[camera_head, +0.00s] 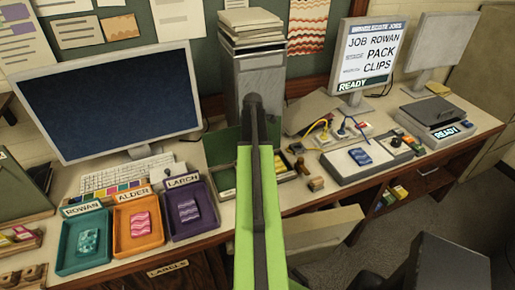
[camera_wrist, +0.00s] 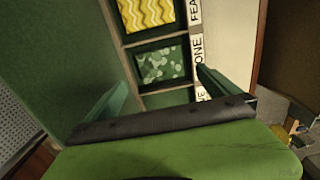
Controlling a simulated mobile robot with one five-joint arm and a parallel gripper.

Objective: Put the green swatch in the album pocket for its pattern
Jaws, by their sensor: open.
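The green swatch (camera_wrist: 162,64), with pale stone-like blotches, lies in a framed album pocket in the wrist view. The label beside it is partly cut off and ends in "ONE". The album (camera_wrist: 62,55) also shows in the head view (camera_head: 222,178), partly hidden behind my green arm. My gripper (camera_wrist: 161,78) is open, its two green fingers spread on either side of the swatch's near edge. They look apart from the swatch. The green swatch and my fingertips are hidden in the head view.
A yellow wavy swatch (camera_wrist: 147,12) fills the neighbouring pocket, labelled "FEA...". Rowan (camera_head: 62,262), Alder (camera_head: 122,246) and Larch (camera_head: 207,224) trays, each holding a swatch, stand left. A blue swatch (camera_head: 360,156) lies on a pad right. A monitor (camera_head: 105,100) stands behind the trays.

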